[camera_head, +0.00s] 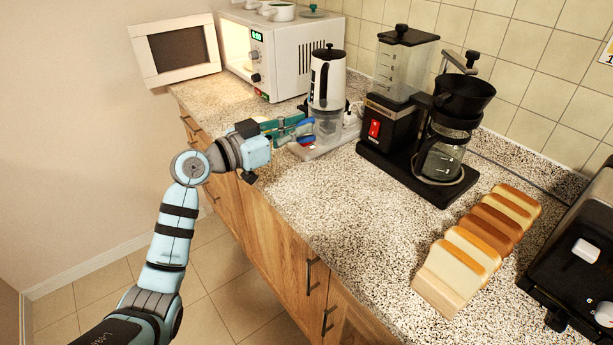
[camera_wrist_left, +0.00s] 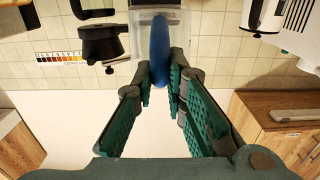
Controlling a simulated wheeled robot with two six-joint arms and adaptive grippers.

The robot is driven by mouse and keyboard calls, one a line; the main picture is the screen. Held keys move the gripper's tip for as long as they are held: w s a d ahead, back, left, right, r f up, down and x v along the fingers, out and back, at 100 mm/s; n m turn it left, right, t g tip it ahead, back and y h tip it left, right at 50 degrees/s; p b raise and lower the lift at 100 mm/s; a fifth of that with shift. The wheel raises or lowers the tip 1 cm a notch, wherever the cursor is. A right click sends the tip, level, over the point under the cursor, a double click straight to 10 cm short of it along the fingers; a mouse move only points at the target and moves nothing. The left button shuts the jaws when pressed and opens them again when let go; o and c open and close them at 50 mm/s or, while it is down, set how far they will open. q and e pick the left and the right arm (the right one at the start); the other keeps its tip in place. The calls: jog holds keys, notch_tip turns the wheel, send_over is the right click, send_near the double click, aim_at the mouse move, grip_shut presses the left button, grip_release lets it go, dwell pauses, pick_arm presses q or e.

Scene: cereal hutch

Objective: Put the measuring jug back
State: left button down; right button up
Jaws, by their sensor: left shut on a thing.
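The measuring jug (camera_head: 327,124) is clear with a blue handle. It stands upright just in front of the white kettle, over a flat white appliance with a small red display (camera_head: 307,142); I cannot tell whether it touches that. My left gripper (camera_head: 303,128) reaches in from the left and is shut on the handle. In the left wrist view, the blue handle (camera_wrist_left: 158,45) lies between the green-padded fingers (camera_wrist_left: 160,85), with the clear jug body (camera_wrist_left: 138,40) beyond it. My right gripper is not in view.
The white kettle (camera_head: 327,72) stands close behind the jug. The coffee maker (camera_head: 405,100) is to its right, and the microwave (camera_head: 290,55) with its door open is behind left. Bread slices (camera_head: 480,240) and a black toaster (camera_head: 580,255) are at right. The front middle countertop (camera_head: 330,195) is clear.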

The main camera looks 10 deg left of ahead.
pick_arm(q)
jog(key=f+b, duration=0.1)
jog(key=f, duration=0.5)
jog(key=f+b, duration=0.1)
jog(key=f, duration=0.6)
jog(key=shift+a+f, duration=0.2)
jog(key=shift+f, duration=0.05)
jog(key=c, duration=1.7)
grip_release()
jog(key=shift+f, duration=0.1)
jog(key=shift+o, duration=0.3)
jog(key=shift+s+a, duration=0.15)
jog(key=shift+a, duration=0.05)
jog(key=b+v, duration=0.2)
jog(key=v, duration=0.9)
jog(key=shift+s, duration=0.3)
